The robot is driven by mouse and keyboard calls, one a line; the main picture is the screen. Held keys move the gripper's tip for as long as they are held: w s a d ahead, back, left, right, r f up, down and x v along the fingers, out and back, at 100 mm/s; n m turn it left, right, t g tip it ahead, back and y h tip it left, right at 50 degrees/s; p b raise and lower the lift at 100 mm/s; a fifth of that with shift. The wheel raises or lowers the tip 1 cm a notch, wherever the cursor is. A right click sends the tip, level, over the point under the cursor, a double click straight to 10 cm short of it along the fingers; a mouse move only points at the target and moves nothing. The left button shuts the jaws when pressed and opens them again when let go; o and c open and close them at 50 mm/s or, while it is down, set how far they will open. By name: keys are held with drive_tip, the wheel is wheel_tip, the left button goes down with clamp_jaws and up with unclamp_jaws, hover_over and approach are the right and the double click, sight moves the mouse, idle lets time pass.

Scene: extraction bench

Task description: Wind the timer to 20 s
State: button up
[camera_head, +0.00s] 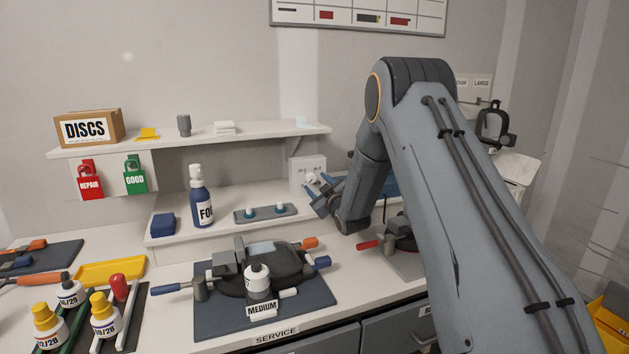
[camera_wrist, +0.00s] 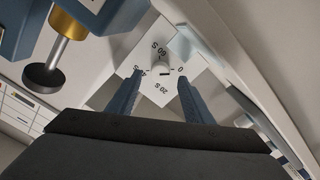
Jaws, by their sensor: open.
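The timer (camera_head: 306,169) is a white box standing on the raised shelf against the wall. In the wrist view its white face (camera_wrist: 158,94) carries the marks 0, 20 S, 40 S and 60 S around a small pale knob (camera_wrist: 159,65). A short dark line by the knob seems to point toward 0. My gripper (camera_head: 315,186) is at the timer's front. In the wrist view my gripper (camera_wrist: 160,77) has its two blue fingers apart, one on each side of the knob, with a gap visible. Whether either finger touches it, I cannot tell.
A tray with two small blue-and-white pieces (camera_head: 265,214) and a blue bottle (camera_head: 201,203) stand left of the timer. The upper shelf (camera_head: 240,136) runs above. A clamped device on a dark mat (camera_head: 213,322) stands in front. A blue-and-brass part (camera_wrist: 66,25) is at the wrist view's upper left.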

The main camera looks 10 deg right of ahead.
sight(312, 180)
drive_tip(key=shift+w+a+p, duration=0.15)
drive_tip(key=shift+w, duration=0.6)
drive_tip(key=shift+w+a+p, duration=0.1)
drive_tip(key=shift+w+p, duration=0.05)
drive_tip(key=shift+w, duration=0.6)
drive_tip(key=c, duration=1.1)
drive_tip(key=shift+o, duration=0.2)
